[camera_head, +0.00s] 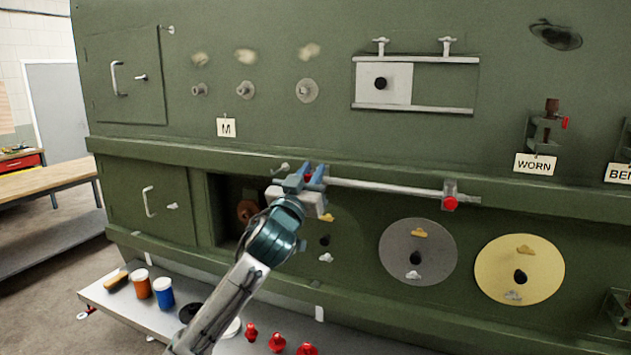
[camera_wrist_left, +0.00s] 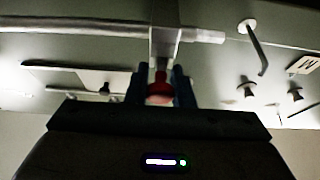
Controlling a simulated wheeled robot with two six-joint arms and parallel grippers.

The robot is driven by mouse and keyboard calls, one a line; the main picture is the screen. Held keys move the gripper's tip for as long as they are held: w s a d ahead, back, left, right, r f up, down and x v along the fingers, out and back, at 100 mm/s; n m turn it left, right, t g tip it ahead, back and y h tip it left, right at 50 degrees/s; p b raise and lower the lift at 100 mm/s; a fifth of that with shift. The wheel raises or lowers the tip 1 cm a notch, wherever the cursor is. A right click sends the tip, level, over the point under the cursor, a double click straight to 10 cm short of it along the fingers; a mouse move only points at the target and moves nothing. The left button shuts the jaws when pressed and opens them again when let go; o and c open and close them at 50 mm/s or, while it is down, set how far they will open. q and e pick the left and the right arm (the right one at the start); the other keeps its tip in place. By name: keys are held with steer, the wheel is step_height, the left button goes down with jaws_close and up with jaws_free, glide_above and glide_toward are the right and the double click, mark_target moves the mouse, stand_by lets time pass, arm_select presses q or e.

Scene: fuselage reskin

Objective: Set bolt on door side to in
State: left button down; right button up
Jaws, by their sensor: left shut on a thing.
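A pale bar (camera_head: 385,186) runs across the green fuselage wall below the long ledge. A bracket with a red knob (camera_head: 451,203) sits near its right end. My left gripper (camera_head: 309,176) is at the bar's left end, shut on another red knob (camera_head: 308,177), which I take to be the bolt on the door side. In the left wrist view this red knob (camera_wrist_left: 160,94) is between the two fingers, below a pale bracket (camera_wrist_left: 165,42) on the bar. The gripper partly hides the knob, so how far in the bolt sits cannot be told. My right gripper is not in view.
A lower door (camera_head: 160,215) with a handle is left of a dark opening (camera_head: 228,188). Grey (camera_head: 395,260) and yellow (camera_head: 545,270) discs are right of my arm. A shelf (camera_head: 120,300) below carries cups and several red parts.

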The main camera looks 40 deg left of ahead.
arm_select(q)
steer(key=shift+r, duration=0.15)
steer(key=c, duration=1.5)
jaws_free()
steer(key=shift+o, duration=1.1)
steer(key=shift+w, duration=0.3)
steer(key=shift+f, duration=0.2)
steer(key=shift+s+f, duration=0.15)
steer(key=shift+s, duration=0.1)
steer(key=b+v, duration=0.7)
steer(key=v, duration=0.3)
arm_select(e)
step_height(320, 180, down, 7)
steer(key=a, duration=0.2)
